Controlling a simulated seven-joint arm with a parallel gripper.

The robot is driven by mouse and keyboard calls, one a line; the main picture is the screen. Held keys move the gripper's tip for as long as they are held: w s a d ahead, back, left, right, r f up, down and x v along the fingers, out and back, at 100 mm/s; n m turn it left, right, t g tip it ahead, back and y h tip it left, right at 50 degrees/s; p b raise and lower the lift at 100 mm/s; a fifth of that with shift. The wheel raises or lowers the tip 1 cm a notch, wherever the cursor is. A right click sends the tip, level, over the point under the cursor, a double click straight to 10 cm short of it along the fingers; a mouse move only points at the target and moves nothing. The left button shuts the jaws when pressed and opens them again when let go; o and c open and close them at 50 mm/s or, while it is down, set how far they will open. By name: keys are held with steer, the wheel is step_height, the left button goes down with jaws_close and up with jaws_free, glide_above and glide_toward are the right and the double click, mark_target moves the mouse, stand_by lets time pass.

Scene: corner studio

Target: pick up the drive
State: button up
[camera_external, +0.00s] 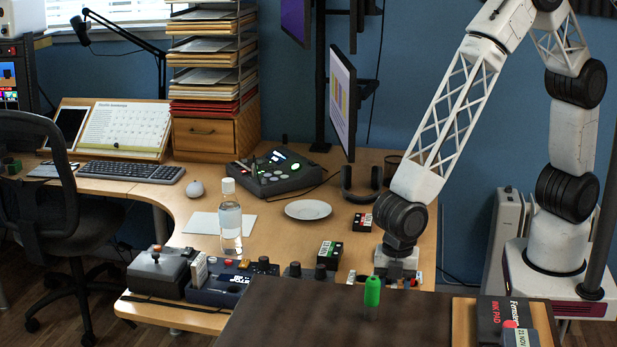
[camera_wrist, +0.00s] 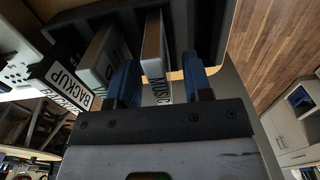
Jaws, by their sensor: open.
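In the wrist view, a slim drive labelled MUSIC (camera_wrist: 153,58) stands in a black rack (camera_wrist: 208,28). My gripper (camera_wrist: 160,78) is open, with one blue-padded finger on each side of this drive; I cannot tell whether either touches it. A drive labelled BACKUP (camera_wrist: 70,84) and a grey drive (camera_wrist: 105,58) stand in the rack to the left. The left finger is between the grey drive and the MUSIC drive. In the external view, my gripper (camera_external: 398,272) points down at the desk's right part; its fingertips and the rack are largely hidden behind the dark tabletop.
A dark tabletop (camera_external: 300,310) is in front, with a green object (camera_external: 372,291) at its far edge. A clear bottle (camera_external: 230,220), black control boxes (camera_external: 220,283), a plate (camera_external: 308,209) and a monitor (camera_external: 342,100) are left of my arm.

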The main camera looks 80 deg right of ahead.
steer(key=shift+f, duration=0.9)
jaws_close()
